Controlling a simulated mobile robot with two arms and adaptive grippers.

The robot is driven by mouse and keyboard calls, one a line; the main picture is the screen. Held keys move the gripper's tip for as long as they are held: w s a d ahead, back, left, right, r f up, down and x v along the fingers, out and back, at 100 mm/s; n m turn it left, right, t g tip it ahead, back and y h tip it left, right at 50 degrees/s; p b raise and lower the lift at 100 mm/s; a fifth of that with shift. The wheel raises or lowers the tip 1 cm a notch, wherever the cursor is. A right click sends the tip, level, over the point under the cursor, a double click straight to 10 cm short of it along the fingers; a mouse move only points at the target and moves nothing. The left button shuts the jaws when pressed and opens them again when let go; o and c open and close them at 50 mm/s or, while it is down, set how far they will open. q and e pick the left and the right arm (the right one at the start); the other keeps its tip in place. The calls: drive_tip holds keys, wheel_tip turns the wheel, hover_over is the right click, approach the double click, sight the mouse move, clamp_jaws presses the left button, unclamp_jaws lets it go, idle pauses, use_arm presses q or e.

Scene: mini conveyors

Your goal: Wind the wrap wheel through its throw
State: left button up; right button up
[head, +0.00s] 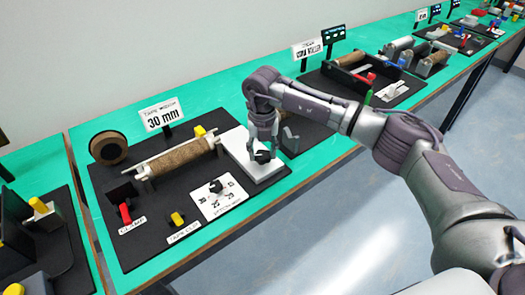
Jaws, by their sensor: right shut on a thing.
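My right gripper (263,150) points down over a white block (243,152) at the right end of the near station's black board. It is shut on a small dark part (262,157) at the block's top, which looks like the grip of the wrap wheel. The fingers hide most of this part, so I cannot tell the wheel's shape or angle. A brown wrapped roller (183,157) lies in a pale frame just left of the block. My left gripper is out of view.
A sign (160,114) reads 30 mm behind the board. A brown tape roll (109,148), a red clamp lever (125,213), a yellow knob (177,219) and a white dial plate (217,199) with a black knob stand around the roller. More stations line the green bench rightward.

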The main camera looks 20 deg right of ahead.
sight(262, 154)
drive_tip(key=shift+w+r, duration=0.1)
idle(0.3)
drive_tip(key=o, duration=1.2)
drive_tip(key=shift+c, duration=0.2)
wheel_tip(262, 154, up, 12)
